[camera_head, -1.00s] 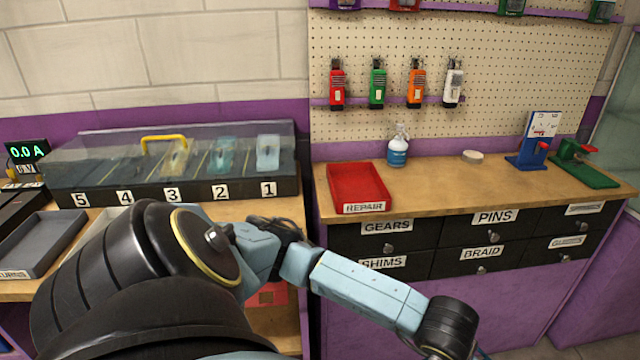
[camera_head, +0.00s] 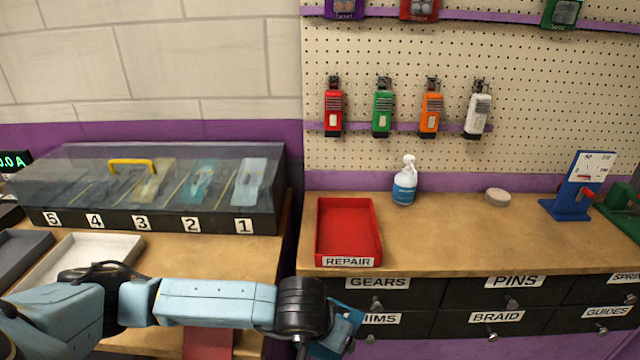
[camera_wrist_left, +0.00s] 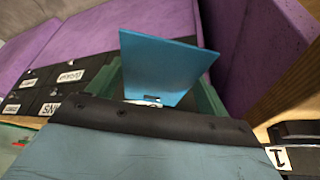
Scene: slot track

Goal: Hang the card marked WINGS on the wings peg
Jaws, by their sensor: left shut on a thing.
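My left gripper (camera_head: 332,336) is low in the head view, in front of the drawers and partly cut by the bottom edge. It is shut on a blue card (camera_wrist_left: 165,65), which stands up between the green fingers in the left wrist view. The card also shows as a small blue piece in the head view (camera_head: 348,314). No marking can be read on its visible face. Hanging packs, including a purple one (camera_head: 344,8) and a red one (camera_head: 420,9), are cut off at the top of the pegboard. I cannot make out a wings peg. My right gripper is not in view.
A red REPAIR tray (camera_head: 347,204), a spray bottle (camera_head: 404,184) and a blue stand (camera_head: 568,205) are on the right bench. Several controllers hang on the pegboard (camera_head: 540,100). A clear-lidded case (camera_head: 150,220) stands on the left bench.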

